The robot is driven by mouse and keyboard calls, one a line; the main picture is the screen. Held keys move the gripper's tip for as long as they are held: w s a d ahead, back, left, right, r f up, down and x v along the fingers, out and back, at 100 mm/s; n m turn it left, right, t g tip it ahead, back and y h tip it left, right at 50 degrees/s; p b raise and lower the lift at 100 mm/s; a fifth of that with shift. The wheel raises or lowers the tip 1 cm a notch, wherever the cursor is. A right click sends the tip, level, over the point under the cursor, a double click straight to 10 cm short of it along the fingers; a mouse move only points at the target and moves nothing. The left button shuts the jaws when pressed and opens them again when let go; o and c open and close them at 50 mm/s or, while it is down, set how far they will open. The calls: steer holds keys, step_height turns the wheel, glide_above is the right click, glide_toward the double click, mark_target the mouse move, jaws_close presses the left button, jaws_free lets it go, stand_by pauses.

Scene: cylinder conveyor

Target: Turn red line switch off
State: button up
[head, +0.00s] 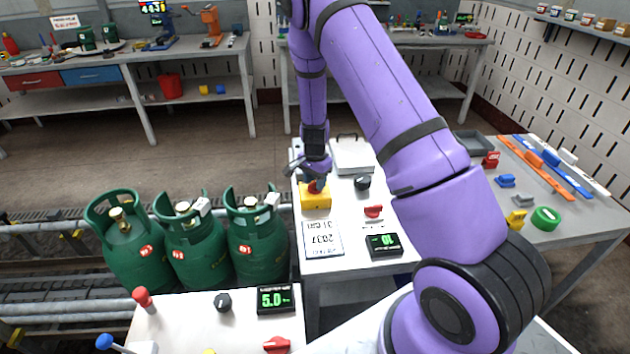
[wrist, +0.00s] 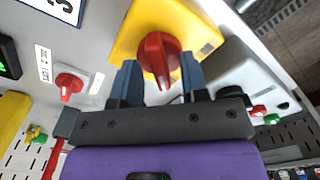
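A yellow box (head: 315,201) with a red rotary knob (head: 316,187) stands on the white table. In the wrist view the knob (wrist: 158,58) sits on the yellow box (wrist: 190,22), its handle pointing toward my gripper. My gripper (wrist: 160,68) is open, its two fingers on either side of the knob with visible gaps. The head view shows my gripper (head: 317,178) right over the box. A smaller red switch (head: 373,211) is on the same table; it also shows in the wrist view (wrist: 69,86), with labels beside it. Its labels are unreadable.
A black knob (head: 362,183), a number card (head: 322,239) and a green display (head: 384,245) share the table. Green gas cylinders (head: 258,245) stand at left by the conveyor. A nearer panel holds a red switch (head: 277,345) and a display reading 5.0 (head: 276,299).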

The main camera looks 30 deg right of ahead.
step_height(320, 180, up, 11)
stand_by(0.7)
stand_by(0.4)
steer(key=s+a+r+n+t+y, duration=0.15)
steer(key=s+r, duration=0.25)
steer(key=r, duration=0.4)
steer(key=s+a+r+n, duration=0.3)
steer(key=s+r, duration=0.1)
steer(key=r, duration=0.3)
steer(key=s+a+r+n+t, duration=0.1)
steer(key=s+a+r+n, duration=0.1)
steer(key=s+r, duration=0.45)
steer(key=s+a+r+n+t, duration=0.1)
steer(key=s+r+n, duration=0.2)
steer(key=s, duration=0.7)
steer(key=s+a+r+n+t+h, duration=0.1)
steer(key=s+r+n, duration=0.3)
steer(key=s+r, duration=0.3)
steer(key=shift+s+a+t, duration=0.25)
steer(key=shift+s+t, duration=0.1)
steer(key=shift+s, duration=1.6)
steer(key=shift+o, duration=0.2)
steer(key=shift+h, duration=0.25)
